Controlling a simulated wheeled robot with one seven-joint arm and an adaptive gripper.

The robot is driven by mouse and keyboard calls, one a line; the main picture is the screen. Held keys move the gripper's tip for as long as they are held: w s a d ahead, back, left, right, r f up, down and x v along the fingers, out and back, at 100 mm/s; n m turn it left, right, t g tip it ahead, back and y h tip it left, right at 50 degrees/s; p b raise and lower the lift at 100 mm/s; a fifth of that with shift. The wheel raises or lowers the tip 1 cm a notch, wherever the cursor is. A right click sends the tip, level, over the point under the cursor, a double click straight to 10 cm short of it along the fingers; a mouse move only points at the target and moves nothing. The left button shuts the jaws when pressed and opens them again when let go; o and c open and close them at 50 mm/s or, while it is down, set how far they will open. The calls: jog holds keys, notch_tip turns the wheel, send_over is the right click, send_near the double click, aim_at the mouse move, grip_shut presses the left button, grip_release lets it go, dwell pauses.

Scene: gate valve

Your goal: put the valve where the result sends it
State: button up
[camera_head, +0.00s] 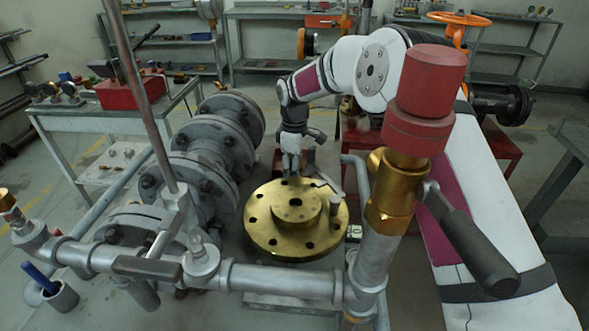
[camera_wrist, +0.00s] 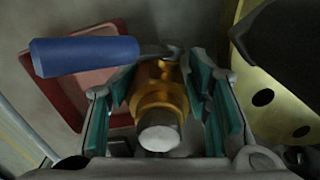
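The valve (camera_wrist: 160,100) is a small brass body with a pale end toward the camera and a blue lever handle (camera_wrist: 85,55) reaching left. In the wrist view it lies between the teal pads of my gripper (camera_wrist: 170,85), which appear to touch it on both sides. A shallow red tray (camera_wrist: 108,118) lies beyond it, to the left. In the head view my gripper (camera_head: 292,160) points down just behind the brass flange (camera_head: 262,228); the valve is hard to make out there. I see no readable result.
Grey flanged piping (camera_head: 205,150) stands left of the brass flange. A pipe runs across the front, with a red-capped brass fitting (camera_head: 425,100) and black handle at right. A side table (camera_head: 110,122) holds a red box (camera_head: 130,92) and gauges. Shelves line the back wall.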

jog(key=shift+r, duration=0.1)
notch_tip(320, 180, up, 12)
jog(key=shift+f, duration=0.1)
jog(key=shift+r, duration=0.25)
